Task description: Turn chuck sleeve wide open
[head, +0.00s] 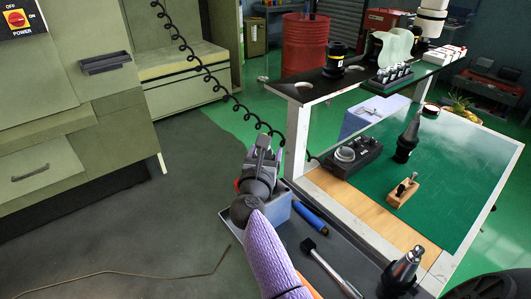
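One gripper of mine (262,148), at the end of a lavender-sleeved arm, reaches up from the bottom middle; I take it as my right. It is over a blue-grey block (284,212) at the left end of the cart's grey tray. Its fingers are small and overlap dark parts, so I cannot tell whether they are open or touch anything. No chuck sleeve is clearly identifiable there. A dark tool holder with a silvery tapered top (405,268), possibly a chuck, stands at the tray's front right. Another black tool holder (408,140) stands on the green mat. My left gripper is not in view.
The grey tray (290,238) also holds a blue-handled tool (311,218) and a black-headed hammer (328,265). White cart posts (297,140) rise behind the gripper.

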